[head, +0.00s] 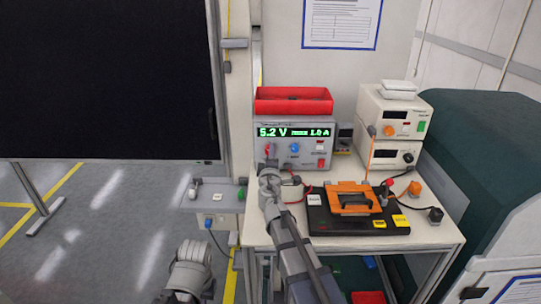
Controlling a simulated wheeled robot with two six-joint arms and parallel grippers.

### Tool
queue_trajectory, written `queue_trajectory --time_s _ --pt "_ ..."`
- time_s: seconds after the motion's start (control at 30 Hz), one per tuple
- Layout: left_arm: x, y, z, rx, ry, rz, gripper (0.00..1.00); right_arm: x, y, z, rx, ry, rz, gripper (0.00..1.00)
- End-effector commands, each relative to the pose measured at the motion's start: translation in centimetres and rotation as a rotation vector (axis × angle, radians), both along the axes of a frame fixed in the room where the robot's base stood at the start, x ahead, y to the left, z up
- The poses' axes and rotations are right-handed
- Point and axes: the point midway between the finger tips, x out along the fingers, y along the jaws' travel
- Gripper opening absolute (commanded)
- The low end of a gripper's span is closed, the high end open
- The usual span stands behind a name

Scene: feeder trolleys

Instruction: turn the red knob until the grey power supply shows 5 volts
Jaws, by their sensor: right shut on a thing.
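The grey power supply (320,148) stands on the white bench, and its green display reads 5.2 V and 1.0 A. The red knob (267,149) is at the left of its front, below the display, and is mostly hidden by my right gripper. My right gripper (268,161) is at the panel and shut on the red knob. A grey part of my left arm shows at the bottom left, away from the bench; its gripper does not show.
A blue knob (294,147) is close to the right of the red one. A red bin (293,101) sits on the supply. Beige instruments (392,115) stand to the right. A black board with an orange clamp (352,200) lies in front, beside my right arm.

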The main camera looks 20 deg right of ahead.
Motion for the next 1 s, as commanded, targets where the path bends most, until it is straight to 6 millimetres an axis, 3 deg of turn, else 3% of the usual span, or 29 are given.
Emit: queue_trajectory --time_s 0.17,0.2,0.43,0.77,1.0 --pt "0.0 0.0 0.0 0.0 0.0 0.0 0.0 -0.1 0.0 0.0 0.0 0.0 -0.001 0.0" --pt "0.0 0.0 0.0 0.0 0.0 0.0 0.0 -0.1 0.0 0.0 0.0 0.0 -0.001 0.5" --pt "0.0 0.0 0.0 0.0 0.0 0.0 0.0 0.0 0.0 0.0 -0.001 0.0 -0.001 0.76" --pt "0.0 0.0 0.0 0.0 0.0 0.0 0.0 -0.3 0.1 0.0 -0.001 0.0 0.0 0.77" --pt "0.0 0.0 0.0 0.0 0.0 0.0 0.0 -2.7 0.7 0.0 -0.001 0.0 0.001 0.77"
